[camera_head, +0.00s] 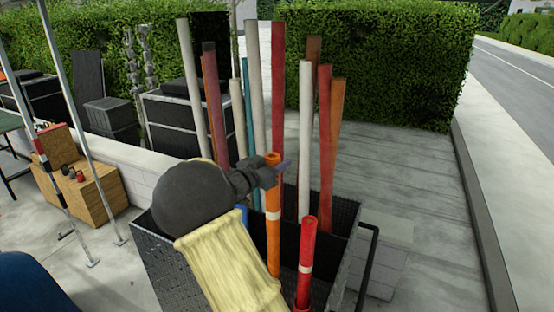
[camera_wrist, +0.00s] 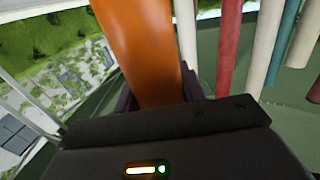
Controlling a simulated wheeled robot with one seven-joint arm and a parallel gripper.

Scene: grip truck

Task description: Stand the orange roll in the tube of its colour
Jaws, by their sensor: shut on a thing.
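The orange roll (camera_head: 274,240) stands nearly upright, with a pale band partway down. My gripper (camera_head: 272,175) is shut on it near its top end. In the wrist view the orange roll (camera_wrist: 145,50) runs between the dark jaws. Its lower end is over or inside the front part of a black mesh crate (camera_head: 165,262); I cannot tell whether it is in a tube. A red roll or tube (camera_head: 305,262) with a pale band stands just right of it. A bit of blue (camera_head: 243,214) shows beside my arm. No orange tube mouth is clearly visible.
Several tall rolls, white (camera_head: 305,130), red (camera_head: 325,140) and orange-brown (camera_head: 338,105), rise close behind my gripper. A black handle (camera_head: 370,265) is at the crate's right. Wooden boxes (camera_head: 85,190) stand at left. The paving at right is clear.

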